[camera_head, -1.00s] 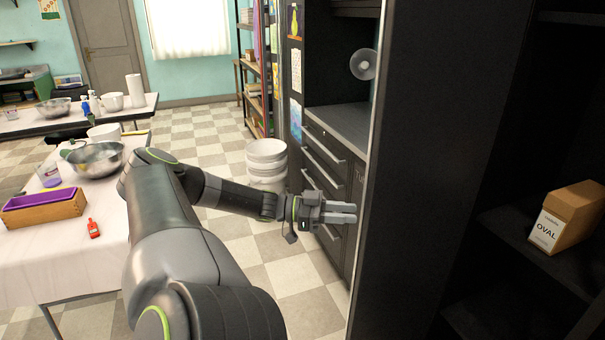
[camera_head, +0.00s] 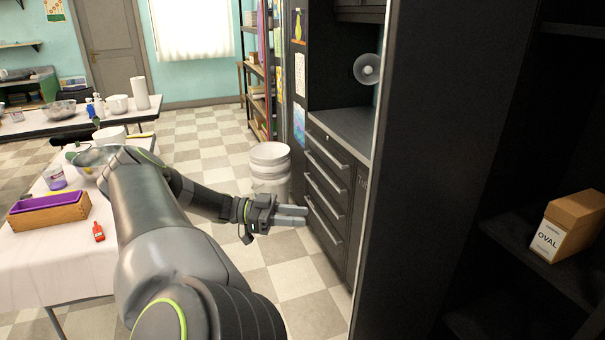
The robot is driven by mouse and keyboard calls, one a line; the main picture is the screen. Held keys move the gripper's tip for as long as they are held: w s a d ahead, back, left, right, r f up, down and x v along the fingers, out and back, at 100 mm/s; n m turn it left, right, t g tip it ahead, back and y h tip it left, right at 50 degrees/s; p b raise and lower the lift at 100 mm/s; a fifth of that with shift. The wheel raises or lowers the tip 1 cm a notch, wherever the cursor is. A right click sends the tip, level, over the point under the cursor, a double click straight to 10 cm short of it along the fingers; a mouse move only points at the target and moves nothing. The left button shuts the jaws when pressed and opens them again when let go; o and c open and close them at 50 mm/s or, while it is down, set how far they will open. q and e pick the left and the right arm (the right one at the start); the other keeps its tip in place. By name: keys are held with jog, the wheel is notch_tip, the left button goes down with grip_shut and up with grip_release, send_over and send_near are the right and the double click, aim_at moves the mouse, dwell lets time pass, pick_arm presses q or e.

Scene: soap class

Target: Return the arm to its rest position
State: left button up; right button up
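My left gripper (camera_head: 291,215) is held out in the open air in front of the dark drawer unit (camera_head: 325,185), at the end of my grey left arm. Its two grey fingers point right and lie close together, with nothing seen between them. From this angle I cannot tell whether they fully meet. The dark upright panel of the cabinet (camera_head: 430,130) stands to the right of the fingertips, with a gap between. My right gripper is not in view.
A white-covered table (camera_head: 60,265) at left holds a wooden box with a purple liner (camera_head: 48,212), a red bottle (camera_head: 98,232) and a metal bowl (camera_head: 88,160). White buckets (camera_head: 270,165) stand on the floor behind my gripper. A box marked OVAL (camera_head: 568,226) sits on the right shelf.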

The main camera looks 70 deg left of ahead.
pick_arm(q)
jog(key=shift+f, duration=0.1)
